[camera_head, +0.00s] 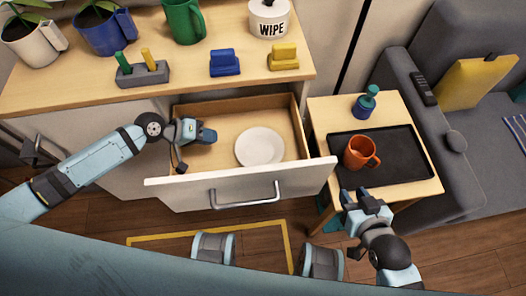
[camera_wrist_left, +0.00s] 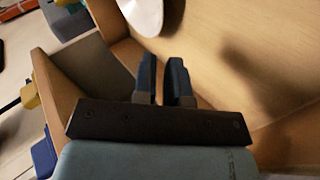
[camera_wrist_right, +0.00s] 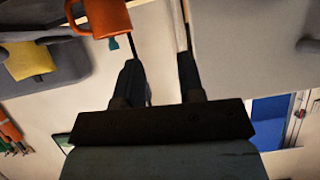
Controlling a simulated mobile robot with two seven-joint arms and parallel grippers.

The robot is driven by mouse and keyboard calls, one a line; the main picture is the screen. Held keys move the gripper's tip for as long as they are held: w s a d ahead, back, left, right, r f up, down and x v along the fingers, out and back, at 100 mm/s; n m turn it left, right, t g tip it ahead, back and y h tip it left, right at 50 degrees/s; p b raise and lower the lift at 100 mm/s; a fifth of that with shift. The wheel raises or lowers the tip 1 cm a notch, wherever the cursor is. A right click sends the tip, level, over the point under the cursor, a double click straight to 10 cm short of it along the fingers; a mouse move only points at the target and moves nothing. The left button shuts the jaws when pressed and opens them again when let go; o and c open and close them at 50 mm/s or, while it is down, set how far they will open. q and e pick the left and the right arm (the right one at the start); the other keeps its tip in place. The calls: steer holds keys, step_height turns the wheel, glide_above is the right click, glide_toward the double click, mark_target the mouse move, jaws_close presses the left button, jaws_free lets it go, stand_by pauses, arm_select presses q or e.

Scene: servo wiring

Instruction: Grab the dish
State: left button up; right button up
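The dish (camera_head: 260,146) is a round white plate lying flat in the open drawer (camera_head: 235,112). Part of it shows at the top edge of the left wrist view (camera_wrist_left: 143,14). My left gripper (camera_head: 200,138) is over the drawer's left part, to the left of the dish and apart from it. Its fingers (camera_wrist_left: 164,82) are partly open, with a narrow empty gap. My right gripper (camera_head: 361,200) is open and empty, near the front edge of the side table. Its fingers (camera_wrist_right: 158,80) stand wide apart.
The drawer front (camera_head: 240,185) has a metal handle (camera_head: 245,197). The counter above holds mugs, a WIPE jar (camera_head: 269,20) and several blocks. A grey sofa (camera_head: 470,160) stands right.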

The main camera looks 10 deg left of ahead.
mark_target(238, 142)
arm_select(q)
steer(key=b+x, duration=0.1)
steer(key=x, duration=0.8)
steer(key=shift+d+f+b, duration=0.1)
steer(key=shift+d+b, duration=0.25)
jaws_close()
